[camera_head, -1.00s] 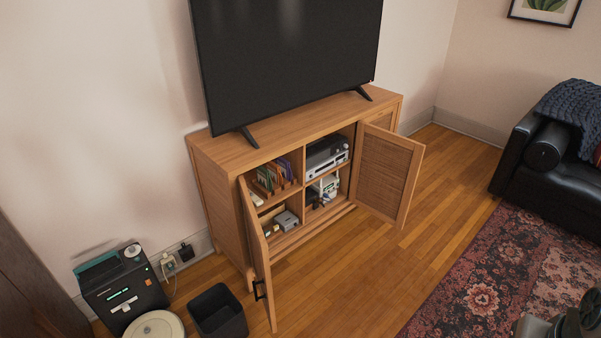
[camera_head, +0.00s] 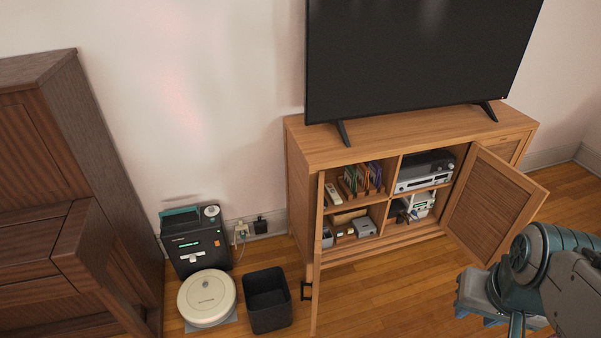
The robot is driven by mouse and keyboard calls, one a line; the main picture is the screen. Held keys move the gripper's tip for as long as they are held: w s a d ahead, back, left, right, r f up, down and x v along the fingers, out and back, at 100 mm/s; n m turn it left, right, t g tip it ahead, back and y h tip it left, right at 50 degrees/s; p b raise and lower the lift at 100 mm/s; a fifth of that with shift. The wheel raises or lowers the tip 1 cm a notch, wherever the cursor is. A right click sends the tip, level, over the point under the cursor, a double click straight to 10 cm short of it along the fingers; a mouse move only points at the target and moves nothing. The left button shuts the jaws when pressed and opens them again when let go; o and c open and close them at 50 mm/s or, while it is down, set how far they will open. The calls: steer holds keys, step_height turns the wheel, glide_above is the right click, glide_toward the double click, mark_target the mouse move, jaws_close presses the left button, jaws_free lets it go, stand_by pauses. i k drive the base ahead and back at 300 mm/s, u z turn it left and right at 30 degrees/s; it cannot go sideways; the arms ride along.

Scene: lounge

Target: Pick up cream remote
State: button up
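A cream remote (camera_head: 333,193) lies on the upper left shelf of the wooden TV cabinet (camera_head: 350,154), near the shelf's left side. It is long and pale and sits left of a rack of colourful cases (camera_head: 361,178). The cabinet's doors stand open. My arm shows at the lower right, in front of the cabinet's right door and well apart from the remote. I cannot make out the gripper's fingers or whether they are open or shut.
The open left door (camera_head: 315,262) juts forward, nearly edge-on; the open right door (camera_head: 490,205) is beside my arm. A black bin (camera_head: 268,302), a round robot vacuum (camera_head: 207,296) and its dark dock (camera_head: 194,245) stand left of the cabinet. Wooden floor (camera_head: 385,300) between the doors is clear.

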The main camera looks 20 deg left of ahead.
mark_target(336, 198)
steer(key=u, duration=0.45)
steer(key=i, duration=0.35)
steer(key=u, duration=0.35)
steer(key=k, duration=0.5)
steer(key=z, duration=1.05)
steer(key=i, duration=0.8)
steer(key=z, duration=0.55)
steer(key=i, duration=0.85)
steer(key=u, duration=0.95)
steer(key=i, duration=0.65)
steer(key=u, duration=0.7)
